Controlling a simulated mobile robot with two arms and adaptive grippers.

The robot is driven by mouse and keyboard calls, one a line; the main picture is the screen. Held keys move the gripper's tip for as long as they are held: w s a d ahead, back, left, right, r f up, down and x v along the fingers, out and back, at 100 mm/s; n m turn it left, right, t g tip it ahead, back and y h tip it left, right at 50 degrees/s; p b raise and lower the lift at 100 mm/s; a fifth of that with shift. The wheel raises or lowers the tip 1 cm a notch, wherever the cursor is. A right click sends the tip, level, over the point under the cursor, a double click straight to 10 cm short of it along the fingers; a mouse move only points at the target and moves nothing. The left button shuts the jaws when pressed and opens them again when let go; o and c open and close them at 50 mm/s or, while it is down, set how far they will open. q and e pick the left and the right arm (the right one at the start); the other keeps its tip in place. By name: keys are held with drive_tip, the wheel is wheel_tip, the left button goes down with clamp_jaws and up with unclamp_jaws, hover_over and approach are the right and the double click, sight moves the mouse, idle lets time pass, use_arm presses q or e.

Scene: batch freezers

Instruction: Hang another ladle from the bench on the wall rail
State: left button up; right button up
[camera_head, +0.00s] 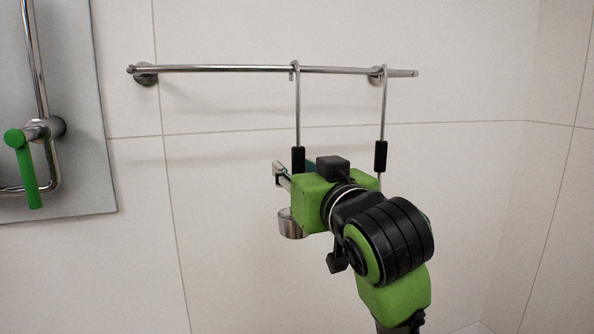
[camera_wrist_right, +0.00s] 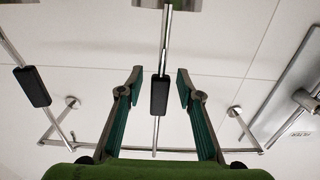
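A steel wall rail (camera_head: 225,69) runs across the tiles; it also shows in the right wrist view (camera_wrist_right: 130,149). Two ladles with black grips hang from it by their hooked ends. The left ladle (camera_head: 298,112) hangs near the middle, its bowl showing below my gripper. The right ladle (camera_head: 383,105) hangs by the right bracket; its lower part is hidden behind my arm. My right gripper (camera_head: 293,173) is at the left ladle. In the wrist view its open fingers (camera_wrist_right: 160,82) stand either side of that ladle's black grip (camera_wrist_right: 159,95), with gaps on both sides. My left gripper is out of view.
A grey wall panel (camera_head: 70,120) with a pipe and a green lever (camera_head: 27,178) is at the left. The rail's left half is bare. The right ladle (camera_wrist_right: 32,87) is close beside my fingers in the wrist view. The bench is out of view.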

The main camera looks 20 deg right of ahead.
drive_tip(key=s, duration=0.7)
drive_tip(key=shift+d+r, duration=0.1)
drive_tip(key=shift+d, duration=0.05)
wheel_tip(320, 180, down, 34)
drive_tip(key=s+d+g, duration=0.1)
drive_tip(key=s+g, duration=0.1)
drive_tip(key=g, duration=0.5)
drive_tip(key=s+d+f+n+g, duration=0.2)
drive_tip(key=s+f+g, duration=0.6)
drive_tip(key=s+f, duration=1.55)
wheel_tip(320, 180, down, 34)
drive_tip(key=s+b, duration=0.1)
drive_tip(key=b, duration=0.6)
drive_tip(key=s+d+f+g+b, duration=0.2)
drive_tip(key=s+f+b, duration=0.3)
drive_tip(key=s+f, duration=1.2)
wheel_tip(320, 180, down, 4)
drive_tip(key=shift+d+r+h, duration=0.15)
drive_tip(key=shift+d+h, duration=0.15)
drive_tip(key=shift+d, duration=0.25)
